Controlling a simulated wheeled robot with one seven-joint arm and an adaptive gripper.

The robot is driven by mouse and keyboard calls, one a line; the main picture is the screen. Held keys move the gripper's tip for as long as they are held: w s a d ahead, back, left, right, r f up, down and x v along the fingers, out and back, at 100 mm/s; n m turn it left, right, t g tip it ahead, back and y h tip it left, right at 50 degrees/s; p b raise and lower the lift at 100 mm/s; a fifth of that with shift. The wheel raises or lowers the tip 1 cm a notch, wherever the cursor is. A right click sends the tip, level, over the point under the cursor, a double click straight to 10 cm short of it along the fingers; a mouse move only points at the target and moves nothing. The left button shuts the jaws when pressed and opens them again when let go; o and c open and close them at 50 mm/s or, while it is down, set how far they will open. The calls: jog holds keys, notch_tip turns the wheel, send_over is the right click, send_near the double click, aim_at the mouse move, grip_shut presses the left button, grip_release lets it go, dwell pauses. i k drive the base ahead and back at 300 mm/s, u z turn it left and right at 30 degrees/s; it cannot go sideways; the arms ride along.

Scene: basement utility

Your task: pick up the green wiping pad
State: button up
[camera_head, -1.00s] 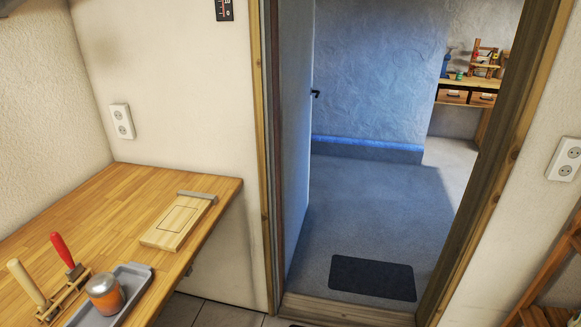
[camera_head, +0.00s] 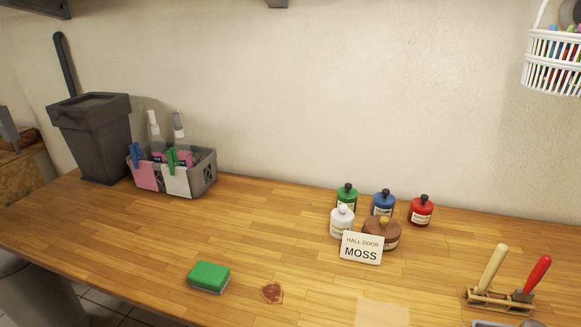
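The green wiping pad (camera_head: 209,276) lies flat on the wooden counter (camera_head: 130,235), left of centre and near the front edge. It has a green top and a paler layer below. A reddish-brown stain (camera_head: 272,292) is on the counter just to its right. Nothing touches the pad. My gripper is not in view.
Behind the pad stand a grey caddy (camera_head: 203,174) with spray bottles and a dark bin (camera_head: 95,140). Several small bottles and a "HALL DOOR MOSS" card (camera_head: 361,248) stand right of centre. A tool rack (camera_head: 500,298) is at right. Counter around the pad is clear.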

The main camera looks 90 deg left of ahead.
aim_at(212, 278)
jog(key=u, duration=0.15)
jog(key=k, duration=0.6)
jog(key=u, duration=2.65)
